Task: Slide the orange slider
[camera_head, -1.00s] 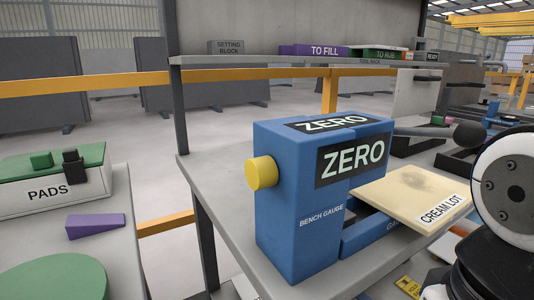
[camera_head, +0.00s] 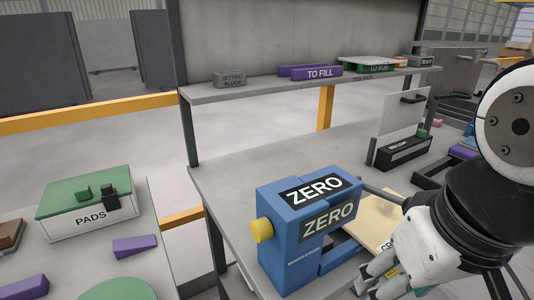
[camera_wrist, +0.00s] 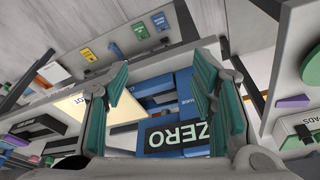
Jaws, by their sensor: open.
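I cannot make out an orange slider in either current view. A blue bench gauge (camera_head: 288,241) marked ZERO stands on the grey slab, with a yellow knob (camera_head: 262,230) on its left end. A cream plate (camera_head: 375,222) lies at its right side, partly hidden by my arm. My gripper (camera_head: 376,278) is at the gauge's right front, low in the picture. In the wrist view my gripper (camera_wrist: 160,78) is open, teal-padded fingers apart, with nothing between them held. The blue gauge (camera_wrist: 180,95) shows beyond and between the fingers, and the cream plate (camera_wrist: 112,110) shows by the left finger.
A grey shelf (camera_head: 220,95) behind carries a setting block (camera_head: 229,79) and purple TO FILL blocks (camera_head: 318,72). A left bench holds a PADS box (camera_head: 90,208) and a purple wedge (camera_head: 136,247).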

